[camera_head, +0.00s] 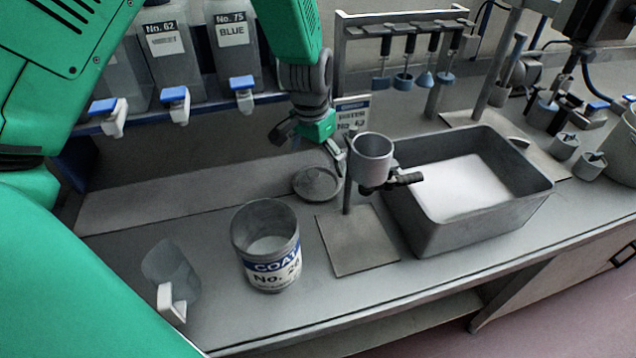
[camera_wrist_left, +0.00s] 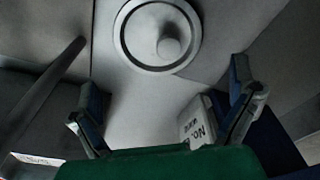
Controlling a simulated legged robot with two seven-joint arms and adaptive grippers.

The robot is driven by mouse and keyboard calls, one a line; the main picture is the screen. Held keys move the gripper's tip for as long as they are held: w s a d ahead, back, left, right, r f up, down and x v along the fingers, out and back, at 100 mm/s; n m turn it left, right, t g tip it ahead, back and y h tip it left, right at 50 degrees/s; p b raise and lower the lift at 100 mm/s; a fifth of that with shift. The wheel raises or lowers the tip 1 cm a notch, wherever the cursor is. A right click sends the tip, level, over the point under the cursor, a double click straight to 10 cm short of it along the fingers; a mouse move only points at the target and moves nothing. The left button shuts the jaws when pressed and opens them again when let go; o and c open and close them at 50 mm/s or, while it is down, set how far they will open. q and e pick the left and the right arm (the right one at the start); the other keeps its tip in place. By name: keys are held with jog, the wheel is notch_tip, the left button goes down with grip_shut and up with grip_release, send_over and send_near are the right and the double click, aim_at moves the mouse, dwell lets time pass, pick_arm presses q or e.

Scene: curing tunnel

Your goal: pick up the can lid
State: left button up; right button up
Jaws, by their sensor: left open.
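The can lid (camera_head: 318,184) is a round grey disc with a raised knob, lying flat on the bench behind the open coat can (camera_head: 266,245). In the left wrist view the lid (camera_wrist_left: 137,54) is at the top centre, its upper edge cut off. My left gripper (camera_head: 314,144) hangs above and behind the lid, fingers spread, apart from it and empty. In the left wrist view, the fingers of my left gripper (camera_wrist_left: 166,108) stand wide apart below the lid. My right gripper is not in view.
A viscosity cup on a stand (camera_head: 372,158) rises close to the right of the lid. A grey tub with white contents (camera_head: 440,238) stands farther right. A clear jug (camera_head: 172,268) is at front left. Jugs with blue-topped taps (camera_head: 240,90) line the back. Bench left of the lid is clear.

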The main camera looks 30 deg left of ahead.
aim_at(316, 176)
pick_arm(q)
notch_tip(316, 176, down, 6)
jog(key=shift+s+r, duration=0.1)
jog(key=shift+s, duration=0.05)
jog(key=shift+f, duration=0.3)
jog(key=c, duration=0.8)
